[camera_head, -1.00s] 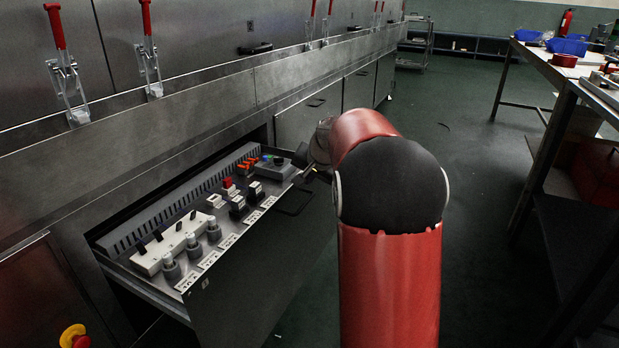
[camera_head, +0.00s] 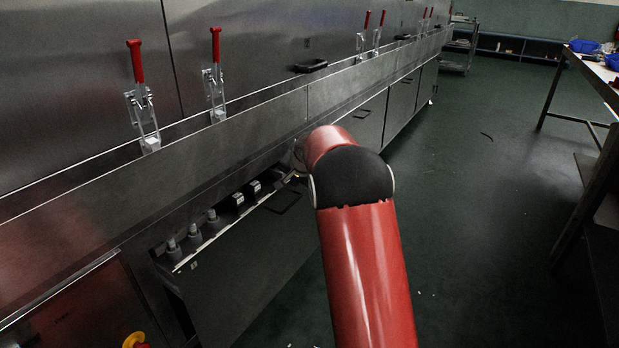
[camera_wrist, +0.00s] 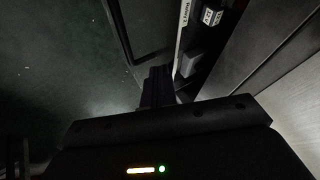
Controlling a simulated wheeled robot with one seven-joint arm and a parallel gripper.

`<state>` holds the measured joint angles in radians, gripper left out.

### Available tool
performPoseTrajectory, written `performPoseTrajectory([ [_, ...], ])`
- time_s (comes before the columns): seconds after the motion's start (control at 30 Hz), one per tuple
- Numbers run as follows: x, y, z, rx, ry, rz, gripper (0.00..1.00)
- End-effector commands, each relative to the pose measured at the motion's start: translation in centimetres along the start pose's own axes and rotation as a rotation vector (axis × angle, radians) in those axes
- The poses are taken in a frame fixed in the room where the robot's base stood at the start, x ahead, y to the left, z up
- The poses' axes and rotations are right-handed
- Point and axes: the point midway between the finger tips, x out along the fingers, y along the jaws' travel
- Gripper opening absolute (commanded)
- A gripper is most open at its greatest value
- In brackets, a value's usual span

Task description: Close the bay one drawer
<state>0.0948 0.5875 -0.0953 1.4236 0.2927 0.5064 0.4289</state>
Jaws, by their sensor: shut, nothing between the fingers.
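The bay one drawer shows in the head view as a dark front panel (camera_head: 250,252) standing a little out from the dryer body. A strip of its inside, with grey knobs (camera_head: 212,222) and switches, shows between the panel's top edge and the dryer. Its bar handle (camera_head: 285,203) is at the upper right of the panel. My gripper is mostly hidden behind my red arm in the head view, close to the drawer's far top corner. In the wrist view my gripper (camera_wrist: 158,86) is shut and empty at the drawer's labelled top edge (camera_wrist: 181,40); I cannot tell if it touches.
Red-handled clamps (camera_head: 138,95) stand along the dryer ledge (camera_head: 190,150) above the drawer. A yellow and red knob (camera_head: 135,341) is at the lower left. A workbench (camera_head: 598,72) is at the right. The green floor between is mostly open.

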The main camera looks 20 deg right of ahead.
Motion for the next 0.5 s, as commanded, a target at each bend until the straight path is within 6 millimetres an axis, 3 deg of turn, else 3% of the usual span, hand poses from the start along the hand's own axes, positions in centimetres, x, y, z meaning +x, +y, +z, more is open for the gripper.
performPoseTrajectory([
  [0.03, 0.1, -1.2, -0.1, -0.004, -0.003, 0.000, 0.00],
  [0.2, 1.5, -3.5, -0.1, -0.003, -0.002, 0.001, 0.00],
  [0.5, 2.9, -5.5, -0.1, 0.000, -0.001, 0.001, 0.00],
])
